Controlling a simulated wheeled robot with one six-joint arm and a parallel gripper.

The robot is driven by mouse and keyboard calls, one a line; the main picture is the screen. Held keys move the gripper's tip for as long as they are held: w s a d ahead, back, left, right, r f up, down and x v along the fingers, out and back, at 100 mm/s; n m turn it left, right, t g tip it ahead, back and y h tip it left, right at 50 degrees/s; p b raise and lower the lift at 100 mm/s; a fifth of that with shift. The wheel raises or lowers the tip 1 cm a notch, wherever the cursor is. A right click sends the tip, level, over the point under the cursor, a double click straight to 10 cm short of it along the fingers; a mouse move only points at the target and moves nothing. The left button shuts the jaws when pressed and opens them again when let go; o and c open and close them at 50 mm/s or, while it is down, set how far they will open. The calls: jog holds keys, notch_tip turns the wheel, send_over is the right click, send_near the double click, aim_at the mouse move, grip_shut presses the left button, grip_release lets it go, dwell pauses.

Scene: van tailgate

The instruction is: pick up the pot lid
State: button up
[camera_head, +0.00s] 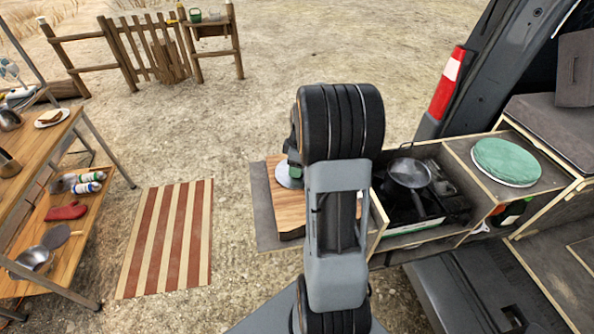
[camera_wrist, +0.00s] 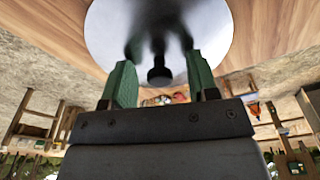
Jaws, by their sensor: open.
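The pot lid (camera_wrist: 210,30) is a shiny round metal disc with a black knob (camera_wrist: 160,75). It lies on a wooden board; in the head view a part of the lid (camera_head: 284,176) shows left of my arm, the rest hidden behind it. My gripper (camera_wrist: 159,62) is open, its two green fingers apart on either side of the knob in the wrist view. Nothing is held between them. Whether the fingers touch the lid cannot be told. In the head view my arm mostly hides the gripper.
The wooden board (camera_head: 288,208) lies on a pull-out surface beside a stove box holding a pan (camera_head: 408,172). A green round cushion (camera_head: 506,161) sits right of it. A wooden table (camera_head: 40,150) stands at left. A striped mat (camera_head: 168,238) lies on open ground.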

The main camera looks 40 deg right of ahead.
grip_shut()
dwell(0.5)
jog(key=shift+r, duration=0.1)
